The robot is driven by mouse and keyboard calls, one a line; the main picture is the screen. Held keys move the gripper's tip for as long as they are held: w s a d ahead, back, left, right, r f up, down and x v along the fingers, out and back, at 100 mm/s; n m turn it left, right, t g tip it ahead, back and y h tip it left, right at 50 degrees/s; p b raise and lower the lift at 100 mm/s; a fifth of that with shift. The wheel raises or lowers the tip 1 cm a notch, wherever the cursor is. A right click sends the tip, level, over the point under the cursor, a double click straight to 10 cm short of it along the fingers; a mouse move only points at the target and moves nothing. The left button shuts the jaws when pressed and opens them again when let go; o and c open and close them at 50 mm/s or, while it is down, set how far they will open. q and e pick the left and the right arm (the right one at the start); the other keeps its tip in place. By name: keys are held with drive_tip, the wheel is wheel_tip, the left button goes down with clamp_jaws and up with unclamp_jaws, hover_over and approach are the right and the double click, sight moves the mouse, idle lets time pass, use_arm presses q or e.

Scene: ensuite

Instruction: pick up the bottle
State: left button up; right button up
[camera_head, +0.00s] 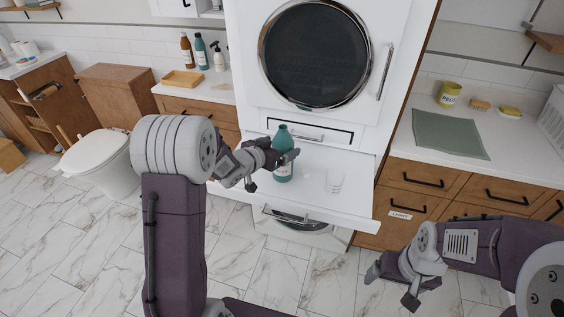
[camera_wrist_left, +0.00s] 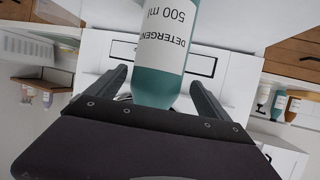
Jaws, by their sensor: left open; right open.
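A teal detergent bottle (camera_head: 283,160) with a white label stands upright on the white pull-out shelf (camera_head: 345,208) between the two round-doored machines. My left gripper (camera_head: 272,170) is at the bottle, its fingers open. In the left wrist view the bottle (camera_wrist_left: 165,60) lies between the two dark fingers, with gaps on both sides; its label reads "DETERGENT 500 ml". The palm hides one end of the bottle there. My right gripper (camera_head: 392,283) is open and empty, low at the right, away from the shelf.
The dryer front (camera_head: 313,55) rises behind. The left counter holds bottles (camera_head: 201,53) and a wooden tray (camera_head: 182,79). The right counter holds a green cloth (camera_head: 448,134) and a yellow pot (camera_head: 449,94).

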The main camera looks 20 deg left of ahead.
use_arm(q)
drive_tip(key=x, duration=0.5)
drive_tip(key=shift+w+d, duration=0.15)
drive_tip(key=shift+d, duration=0.1)
drive_tip(key=shift+r, duration=0.15)
drive_tip(key=c, duration=0.5)
clamp_jaws()
